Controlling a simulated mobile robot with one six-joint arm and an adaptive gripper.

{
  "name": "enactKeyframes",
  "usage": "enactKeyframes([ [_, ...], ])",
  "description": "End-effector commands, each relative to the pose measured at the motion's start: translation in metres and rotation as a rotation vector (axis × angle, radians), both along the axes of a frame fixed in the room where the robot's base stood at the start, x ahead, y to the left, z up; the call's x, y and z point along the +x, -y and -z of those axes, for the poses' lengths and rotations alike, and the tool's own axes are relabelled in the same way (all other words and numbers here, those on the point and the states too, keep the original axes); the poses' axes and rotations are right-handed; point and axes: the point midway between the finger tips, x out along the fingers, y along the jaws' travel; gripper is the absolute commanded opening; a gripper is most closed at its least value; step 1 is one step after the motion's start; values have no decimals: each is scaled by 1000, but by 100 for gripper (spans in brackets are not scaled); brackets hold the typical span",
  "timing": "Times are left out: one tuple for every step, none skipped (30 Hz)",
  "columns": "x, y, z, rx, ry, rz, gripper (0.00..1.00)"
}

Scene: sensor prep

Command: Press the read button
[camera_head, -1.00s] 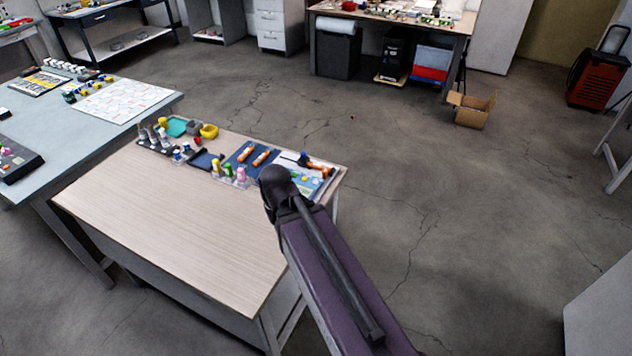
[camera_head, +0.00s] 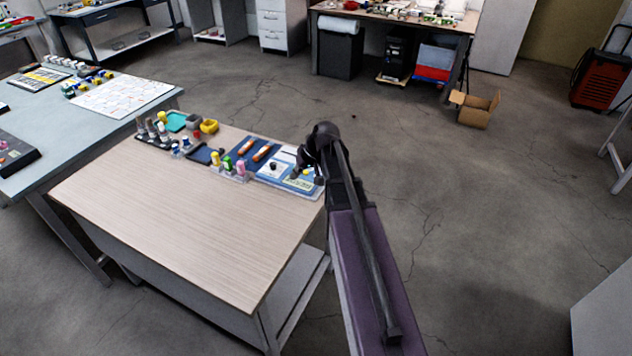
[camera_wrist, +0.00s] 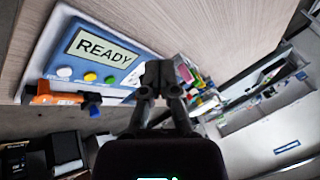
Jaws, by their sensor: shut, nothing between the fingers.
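A blue reader device (camera_wrist: 72,48) lies on the wooden table, its screen (camera_wrist: 103,52) showing READY. My gripper (camera_wrist: 160,74) is shut and empty, right of the green button in the wrist view. In the head view the device (camera_head: 298,183) is at the table's right end, with my gripper (camera_head: 308,175) over its right part. I see no contact.
An orange and black tool (camera_wrist: 60,94) lies along the device's button side. Coloured vials (camera_head: 228,166) and a blue mat with orange items (camera_head: 253,150) are left of the device. The wooden table's (camera_head: 180,220) near part is bare.

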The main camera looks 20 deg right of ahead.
Motion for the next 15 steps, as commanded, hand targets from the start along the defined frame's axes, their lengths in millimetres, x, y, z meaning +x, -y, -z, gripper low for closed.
enactKeyframes([
  [20,22,4,26,35,13,0],
  [28,31,4,42,56,18,0],
  [37,44,3,60,85,23,0],
  [43,53,2,73,105,28,0],
  [48,62,2,84,125,33,0],
  [55,72,0,97,150,39,0],
  [59,80,0,107,166,42,0],
  [63,86,-1,115,180,46,0],
  [67,95,-2,124,200,51,0],
  [69,100,-3,128,211,54,0],
  [71,104,-4,134,221,57,0],
  [73,109,-5,138,232,60,0],
  [75,111,-5,140,238,61,0],
  [75,113,-6,142,243,62,0],
  [76,115,-6,145,247,63,0],
])
